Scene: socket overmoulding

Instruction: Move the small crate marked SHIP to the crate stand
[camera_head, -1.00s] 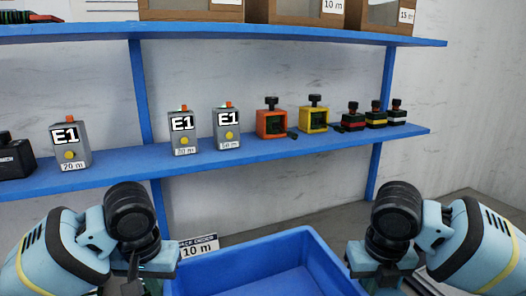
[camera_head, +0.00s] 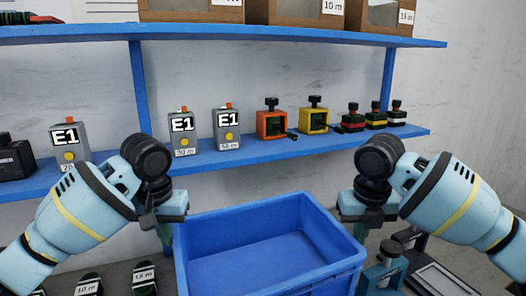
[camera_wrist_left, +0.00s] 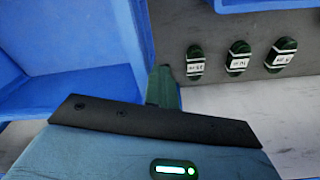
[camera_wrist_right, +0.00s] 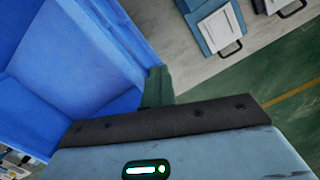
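A blue open crate (camera_head: 245,225) is at the lower middle of the head view, between my two grippers. It looks empty and roughly level; no SHIP marking shows. My left gripper (camera_head: 165,232) is at its left wall, and one green finger (camera_wrist_left: 165,88) lies along that wall in the left wrist view. My right gripper (camera_head: 360,230) is at its right wall, with a green finger (camera_wrist_right: 158,85) along it in the right wrist view. Both appear shut on the crate's side walls; the other fingers are hidden. I cannot identify the crate stand.
A blue shelf (camera_head: 240,158) behind the crate carries grey E1 boxes (camera_head: 183,135), orange and yellow housings and small dark parts. Green labelled coils (camera_head: 145,277) lie below left. A teal device (camera_head: 385,268) and a dark-framed tray (camera_head: 440,280) are lower right, near my right arm.

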